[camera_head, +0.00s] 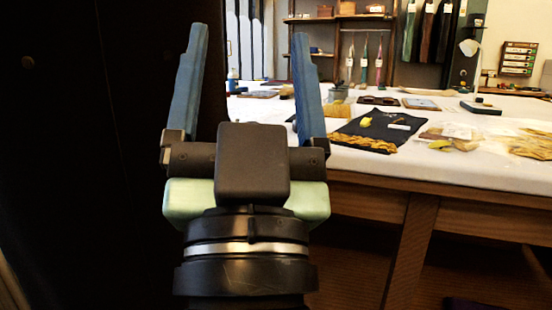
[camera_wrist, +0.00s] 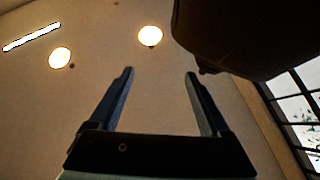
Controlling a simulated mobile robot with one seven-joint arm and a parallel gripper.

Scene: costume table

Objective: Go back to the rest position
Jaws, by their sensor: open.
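My gripper (camera_head: 248,42) is in the left half of the head view, with its two blue fingers pointing up and spread wide apart. Nothing is between the fingers. It stands in front of the near left end of a white-topped table (camera_head: 460,165), apart from the things on it as far as I can tell. In the wrist view my gripper (camera_wrist: 160,75) is open and empty against a tan ceiling (camera_wrist: 60,110) with round lights.
On the table lie a dark cloth (camera_head: 372,132) with yellow trim, a tan roll (camera_head: 338,111), clear bags (camera_head: 450,137) and a lamp (camera_head: 470,75). A dark upright surface (camera_head: 80,150) fills the left side. Shelves and hanging garments (camera_head: 430,35) stand behind.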

